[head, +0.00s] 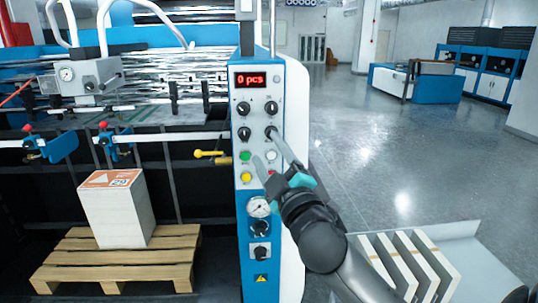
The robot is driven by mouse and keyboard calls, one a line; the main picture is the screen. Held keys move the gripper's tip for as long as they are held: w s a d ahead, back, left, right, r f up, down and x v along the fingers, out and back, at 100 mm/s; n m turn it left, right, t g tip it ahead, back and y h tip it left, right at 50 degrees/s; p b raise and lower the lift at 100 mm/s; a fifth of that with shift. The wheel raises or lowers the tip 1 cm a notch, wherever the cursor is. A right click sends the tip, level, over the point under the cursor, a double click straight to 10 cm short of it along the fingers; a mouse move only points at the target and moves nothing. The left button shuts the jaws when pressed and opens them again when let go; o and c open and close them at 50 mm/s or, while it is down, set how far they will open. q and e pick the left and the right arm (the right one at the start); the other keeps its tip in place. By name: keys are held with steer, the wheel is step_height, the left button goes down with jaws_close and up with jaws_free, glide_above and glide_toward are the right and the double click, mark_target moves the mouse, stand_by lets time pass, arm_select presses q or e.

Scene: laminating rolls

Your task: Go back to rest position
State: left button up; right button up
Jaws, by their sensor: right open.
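My right gripper (268,152) is in front of the lower right of the machine's control panel (259,88). Its two fingers are spread apart with nothing between them. One finger reaches up towards a black knob (271,132); I cannot tell whether it touches. The fingers and gripper body hide part of the panel's lower buttons. The panel's red display (250,79) reads "0 pcs". A green button (245,156) and a yellow button (246,177) show left of the gripper. My left gripper is not in the picture.
A stack of sheets (122,212) stands on a wooden pallet (75,258) at lower left. Several white boards (410,262) stand in a pale tray (478,256) at lower right, beside my right arm. Open grey floor (400,155) lies right of the panel. Blue machines (430,88) stand far back.

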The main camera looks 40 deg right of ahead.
stand_by(0.3)
step_height(320, 180, down, 27)
steer(key=w+d+m+g+y+b, duration=0.1)
steer(key=w+d+m+g+b, duration=0.15)
steer(key=g, duration=0.25)
steer(key=s+a+f+g+y+b, duration=0.1)
steer(key=s+a+f+g+b, duration=0.2)
steer(key=f, duration=0.9)
steer(key=s+f+g+y+b, duration=0.15)
steer(key=s+f, duration=0.25)
steer(key=f, duration=0.8)
steer(key=s+a+f+m+g+b, duration=0.1)
steer(key=s+a+f+g, duration=0.2)
steer(key=s+f, duration=0.6)
steer(key=s+a+f+m+g+b, duration=0.1)
steer(key=s+a+f+g, duration=0.2)
steer(key=s+f, duration=0.6)
steer(key=s+a+f+m+g+y+b, duration=0.1)
steer(key=s+a+f+g, duration=0.1)
steer(key=s+f, duration=0.3)
steer(key=s+a+f+g+y+b, duration=0.1)
steer(key=s+a+f, duration=0.4)
steer(key=s, duration=0.8)
steer(key=shift+s+f+m+g, duration=0.35)
steer(key=shift+f, duration=0.25)
